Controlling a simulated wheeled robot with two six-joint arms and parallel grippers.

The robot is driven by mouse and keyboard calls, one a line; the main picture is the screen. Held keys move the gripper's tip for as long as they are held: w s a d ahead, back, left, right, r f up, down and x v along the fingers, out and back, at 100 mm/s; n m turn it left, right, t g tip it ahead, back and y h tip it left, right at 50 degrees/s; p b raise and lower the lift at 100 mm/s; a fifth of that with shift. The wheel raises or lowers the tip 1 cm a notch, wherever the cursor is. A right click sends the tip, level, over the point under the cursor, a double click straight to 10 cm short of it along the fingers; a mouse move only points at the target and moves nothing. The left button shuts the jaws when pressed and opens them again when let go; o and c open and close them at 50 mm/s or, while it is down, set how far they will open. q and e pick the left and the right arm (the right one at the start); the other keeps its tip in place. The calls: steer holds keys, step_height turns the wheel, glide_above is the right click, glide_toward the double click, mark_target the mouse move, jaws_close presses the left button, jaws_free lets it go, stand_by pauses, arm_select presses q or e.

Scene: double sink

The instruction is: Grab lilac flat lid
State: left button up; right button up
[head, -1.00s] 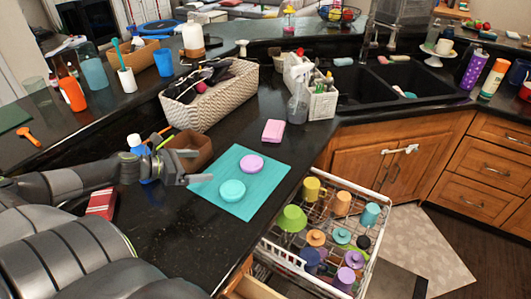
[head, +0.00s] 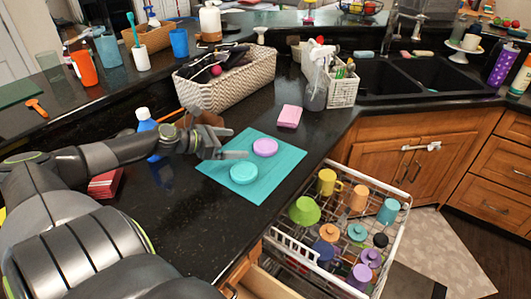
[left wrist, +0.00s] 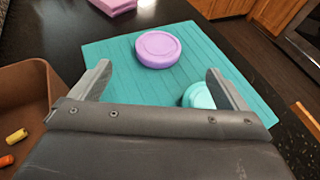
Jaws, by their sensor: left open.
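The lilac flat lid (head: 265,147) lies on a teal mat (head: 214,171) on the black counter. In the left wrist view the lilac lid (left wrist: 158,48) is ahead of the fingers, near the middle top. A turquoise lid (head: 243,173) lies nearer on the same mat; in the left wrist view it (left wrist: 198,96) is partly hidden by the right finger. My left gripper (head: 234,147) is open and empty at the mat's left edge, short of the lilac lid and not touching it. My right gripper is not in view.
A pink sponge or cloth stack (head: 289,116) lies behind the mat. A brown box (left wrist: 30,105) and a blue bottle (head: 147,125) stand beside my left arm. A woven basket (head: 226,82) is behind. An open dishwasher rack (head: 283,238) with cups is right of the counter.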

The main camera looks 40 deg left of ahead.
mark_target(264, 146)
arm_select(q)
steer(key=shift+b+x, duration=0.3)
steer(key=shift+x, duration=1.9)
steer(key=shift+f+x, duration=0.2)
steer(key=shift+x, duration=1.2)
steer(key=shift+f+x, duration=0.2)
steer(key=shift+x, duration=1.15)
steer(key=shift+s+a, duration=0.15)
steer(key=shift+a, duration=0.05)
steer(key=c, duration=1.1)
steer(key=shift+o, duration=0.2)
